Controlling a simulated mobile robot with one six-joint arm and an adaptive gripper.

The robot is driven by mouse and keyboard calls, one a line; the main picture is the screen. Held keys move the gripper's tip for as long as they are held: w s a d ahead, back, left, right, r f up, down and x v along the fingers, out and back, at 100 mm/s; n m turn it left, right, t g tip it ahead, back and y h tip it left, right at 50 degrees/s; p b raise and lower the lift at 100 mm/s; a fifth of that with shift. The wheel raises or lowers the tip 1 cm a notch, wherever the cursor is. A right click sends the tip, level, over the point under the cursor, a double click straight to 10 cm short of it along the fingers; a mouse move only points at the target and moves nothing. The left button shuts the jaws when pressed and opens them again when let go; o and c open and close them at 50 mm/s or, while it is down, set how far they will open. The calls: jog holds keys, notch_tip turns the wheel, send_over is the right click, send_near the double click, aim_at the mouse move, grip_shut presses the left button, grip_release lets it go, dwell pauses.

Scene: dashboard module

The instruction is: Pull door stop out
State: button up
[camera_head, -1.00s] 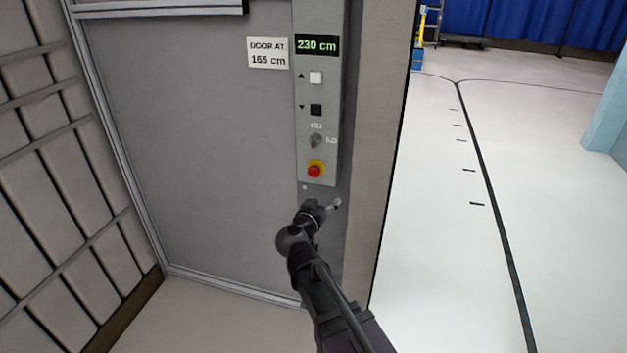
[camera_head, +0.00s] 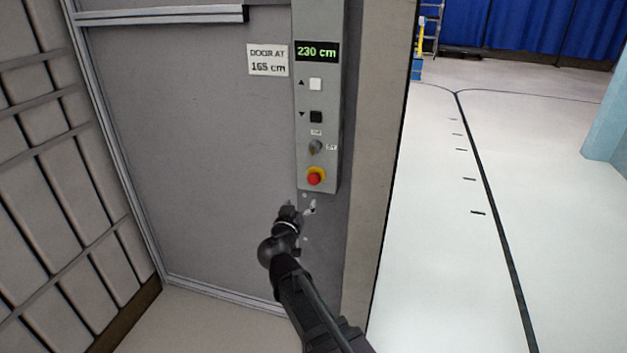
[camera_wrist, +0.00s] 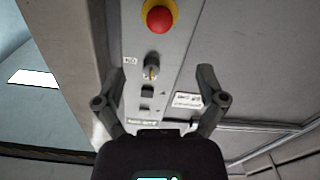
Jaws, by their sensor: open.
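The door stop is a red mushroom button (camera_head: 315,177) on a yellow collar, low on the grey control panel (camera_head: 318,133). In the wrist view the red button (camera_wrist: 159,19) is at the top, beyond the fingertips and apart from them. My gripper (camera_head: 299,208) is in front of the wall, below and slightly left of the button in the head view. In the wrist view my gripper (camera_wrist: 155,78) has its two dark fingers spread wide, with nothing between them. I cannot tell whether the button is pressed in.
The panel also carries a selector knob (camera_head: 316,147), a black button (camera_head: 316,117), a white button (camera_head: 316,84) and a display (camera_head: 317,52) reading 230 cm. A sign (camera_head: 268,60) reads "DOOR AT 165 cm". Open floor (camera_head: 440,230) lies right of the pillar (camera_head: 376,120).

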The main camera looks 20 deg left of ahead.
aim_at(313, 180)
jog(key=w, duration=1.2)
jog(key=shift+w, duration=0.3)
